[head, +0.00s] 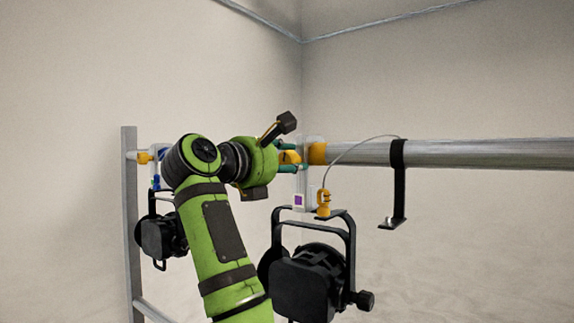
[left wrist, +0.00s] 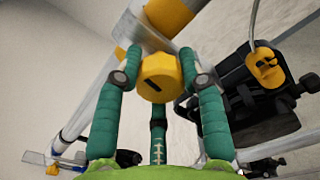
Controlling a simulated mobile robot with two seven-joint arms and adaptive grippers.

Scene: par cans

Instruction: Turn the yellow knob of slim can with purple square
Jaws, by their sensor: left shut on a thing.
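The slim can (head: 305,284) is black and hangs in its yoke under the horizontal pipe in the head view. A white tag with a purple square (head: 298,200) sits above its yoke. The yellow knob (head: 290,157) is at the clamp by the pipe, partly hidden by my gripper. In the left wrist view the yellow knob (left wrist: 160,77) is large, with a dark slot on its face. My left gripper (head: 284,158) is shut on the knob; its teal fingers stand on both sides of it in the left wrist view (left wrist: 158,80). My right gripper is not in view.
The grey pipe (head: 460,153) runs right, with a black hanging bracket (head: 398,185) on it. A safety cable with a yellow clip (head: 323,203) hangs close to the knob. Another black can (head: 163,235) hangs at left by a grey upright (head: 130,220).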

